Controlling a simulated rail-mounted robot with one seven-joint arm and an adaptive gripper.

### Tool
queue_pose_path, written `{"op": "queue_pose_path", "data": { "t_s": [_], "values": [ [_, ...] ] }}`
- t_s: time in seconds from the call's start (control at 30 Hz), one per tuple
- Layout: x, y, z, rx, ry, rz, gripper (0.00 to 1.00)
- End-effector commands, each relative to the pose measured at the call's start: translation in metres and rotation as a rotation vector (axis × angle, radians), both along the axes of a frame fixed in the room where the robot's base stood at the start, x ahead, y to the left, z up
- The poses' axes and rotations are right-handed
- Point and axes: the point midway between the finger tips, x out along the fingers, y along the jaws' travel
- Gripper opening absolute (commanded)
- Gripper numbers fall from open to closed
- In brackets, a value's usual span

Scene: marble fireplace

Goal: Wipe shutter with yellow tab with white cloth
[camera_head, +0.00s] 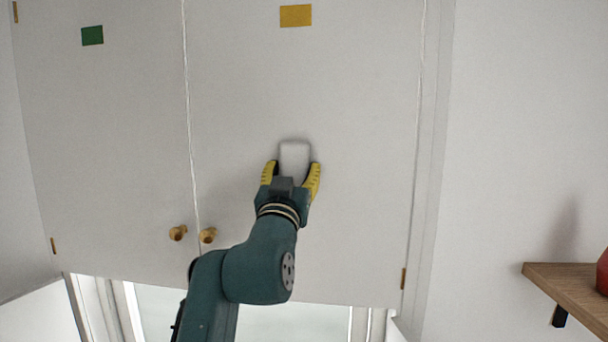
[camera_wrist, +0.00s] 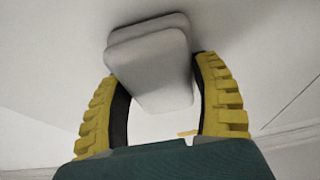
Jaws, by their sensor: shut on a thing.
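The shutter with the yellow tab (camera_head: 350,110) is the right one of two white shutters, and its yellow tab (camera_head: 296,16) sits near the top of the picture. My gripper (camera_head: 292,166) is in front of this shutter, below the tab, with its yellow fingers on either side of the white cloth (camera_head: 295,155). The cloth looks like a folded, rounded pad. In the wrist view the cloth (camera_wrist: 150,65) is held between the fingers (camera_wrist: 160,100), its far face close to the white surface. I cannot tell whether it touches. A small yellowish strip (camera_wrist: 187,133) shows beyond the fingers.
The left shutter (camera_head: 110,130) bears a green tab (camera_head: 92,35). Two wooden knobs, one left (camera_head: 178,232) and one right (camera_head: 208,235), flank the seam low down. A wooden shelf (camera_head: 570,285) with a partly seen red object (camera_head: 602,272) juts out at right.

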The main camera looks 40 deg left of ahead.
Motion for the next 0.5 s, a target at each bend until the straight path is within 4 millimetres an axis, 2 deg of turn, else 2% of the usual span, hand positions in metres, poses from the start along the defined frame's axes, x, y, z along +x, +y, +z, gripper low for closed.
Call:
{"op": "queue_pose_path", "data": {
  "t_s": [0.1,0.27,0.5],
  "values": [
    [-0.006,0.01,-0.002,-0.001,0.001,0.001,0.39],
    [-0.009,0.014,0.0,-0.001,0.001,0.0,0.39],
    [-0.007,0.015,0.018,0.0,0.0,-0.001,0.39]
  ]
}}
